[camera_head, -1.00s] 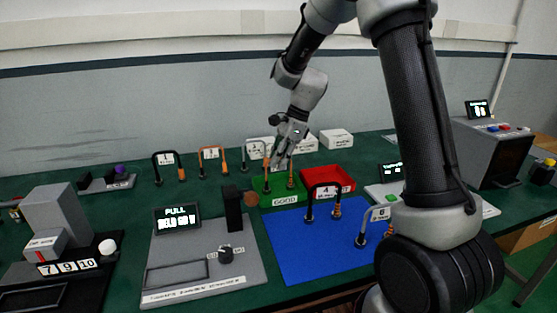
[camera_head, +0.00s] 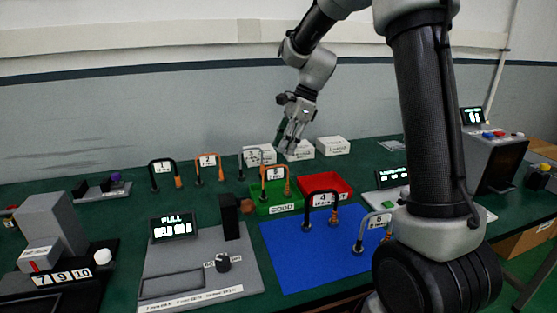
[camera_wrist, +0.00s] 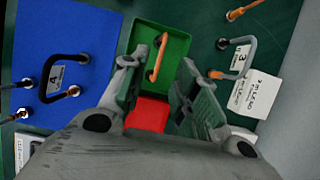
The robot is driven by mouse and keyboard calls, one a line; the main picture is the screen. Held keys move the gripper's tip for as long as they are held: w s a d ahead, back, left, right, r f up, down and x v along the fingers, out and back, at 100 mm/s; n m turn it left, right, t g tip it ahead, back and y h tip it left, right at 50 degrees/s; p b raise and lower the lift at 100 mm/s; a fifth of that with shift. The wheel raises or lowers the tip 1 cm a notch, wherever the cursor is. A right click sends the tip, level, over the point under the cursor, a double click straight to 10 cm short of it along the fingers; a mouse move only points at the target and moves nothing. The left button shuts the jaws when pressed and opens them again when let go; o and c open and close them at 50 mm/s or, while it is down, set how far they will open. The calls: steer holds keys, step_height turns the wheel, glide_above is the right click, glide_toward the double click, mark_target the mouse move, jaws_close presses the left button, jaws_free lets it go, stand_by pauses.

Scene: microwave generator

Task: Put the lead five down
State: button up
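The lead with the numbered tag (camera_head: 275,173), which I take as lead five, stands in the green GOOD tray (camera_head: 283,208).
A red tray (camera_head: 340,184) adjoins the green one. Leads four (camera_head: 322,198) and six (camera_head: 375,220) stand on the blue mat (camera_head: 290,258). Leads one (camera_head: 162,168), two (camera_head: 208,162) and three (camera_head: 250,156) stand behind. White boxes (camera_head: 333,146) sit at the back.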

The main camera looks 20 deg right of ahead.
steer(key=s+d+r+n+t+h, duration=0.1)
steer(key=s+d+r+n, duration=0.3)
steer(key=s, duration=0.4)
steer(key=s+d+r+n+t+h, duration=0.1)
steer(key=s+d+r+n, duration=0.25)
steer(key=s+r, duration=0.3)
steer(key=s+d+f+n+t+h, duration=0.1)
steer(key=s+d+n, duration=0.1)
steer(key=s+n, duration=0.3)
steer(key=s+d+f+n+t+h, duration=0.1)
steer(key=s+n, duration=0.4)
steer(key=s, duration=0.5)
steer(key=shift+s+d+f, duration=0.25)
steer(key=shift+d+f, duration=0.4)
steer(key=shift+f, duration=0.05)
steer(key=shift+n, duration=0.25)
